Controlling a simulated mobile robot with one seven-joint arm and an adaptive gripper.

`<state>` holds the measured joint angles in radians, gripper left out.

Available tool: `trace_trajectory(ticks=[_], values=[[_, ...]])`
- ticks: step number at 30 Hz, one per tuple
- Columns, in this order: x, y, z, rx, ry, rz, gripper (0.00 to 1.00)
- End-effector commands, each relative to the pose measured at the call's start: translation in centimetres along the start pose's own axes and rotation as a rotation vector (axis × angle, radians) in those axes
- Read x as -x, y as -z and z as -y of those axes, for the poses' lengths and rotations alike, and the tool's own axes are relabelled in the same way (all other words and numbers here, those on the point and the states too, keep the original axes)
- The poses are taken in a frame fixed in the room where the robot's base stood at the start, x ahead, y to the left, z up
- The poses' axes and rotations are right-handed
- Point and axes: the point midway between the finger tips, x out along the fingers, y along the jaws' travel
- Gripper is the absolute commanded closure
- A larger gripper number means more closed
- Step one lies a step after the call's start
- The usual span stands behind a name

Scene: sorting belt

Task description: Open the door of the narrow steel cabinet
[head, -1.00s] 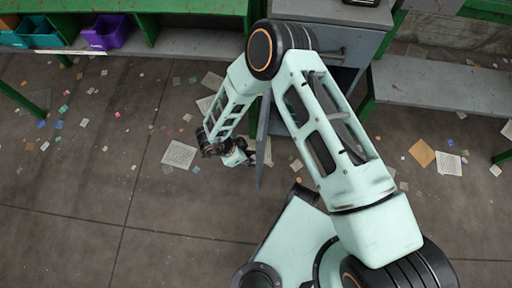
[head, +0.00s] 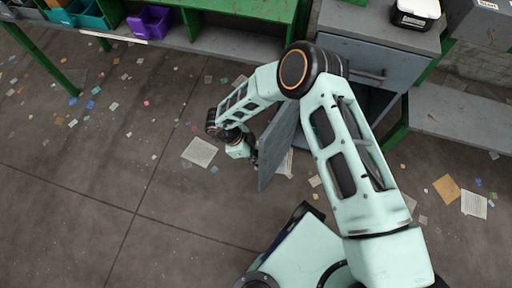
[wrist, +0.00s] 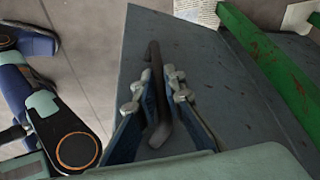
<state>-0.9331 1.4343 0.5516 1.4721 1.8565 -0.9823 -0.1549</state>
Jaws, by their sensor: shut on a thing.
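The narrow steel cabinet (head: 385,70) is grey and stands at the upper right of the head view, with a drawer front under its top. Its door (head: 279,150) stands swung out from the body, and a dark opening shows partly behind my arm. In the wrist view the door (wrist: 215,85) fills the middle, with a dark bar handle (wrist: 154,62) on its face. My gripper (wrist: 156,84) is shut on this handle, one finger on each side. In the head view my gripper (head: 250,154) is at the door's outer left side; the handle is hidden there.
A green shelf unit with a purple bin (head: 150,22) and teal bins (head: 88,14) stands at the upper left. A low grey bench with green legs (head: 465,120) is right of the cabinet. A white-lidded container (head: 416,13) sits on top. Floor left of the door is open, with scattered papers.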

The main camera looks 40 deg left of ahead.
Motion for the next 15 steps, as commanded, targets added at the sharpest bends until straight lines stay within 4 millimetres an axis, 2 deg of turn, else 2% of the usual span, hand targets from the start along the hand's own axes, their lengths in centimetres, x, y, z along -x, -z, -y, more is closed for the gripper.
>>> trace_trajectory(ticks=[1,3,11,15], values=[[-0.1,0.1,0.1,0.0,0.001,-0.002,0.89],[-0.1,0.1,0.1,0.0,0.001,-0.002,0.83],[0.0,0.1,0.1,0.0,0.001,-0.001,0.83],[0.9,0.0,0.1,0.0,0.003,0.001,0.83]])
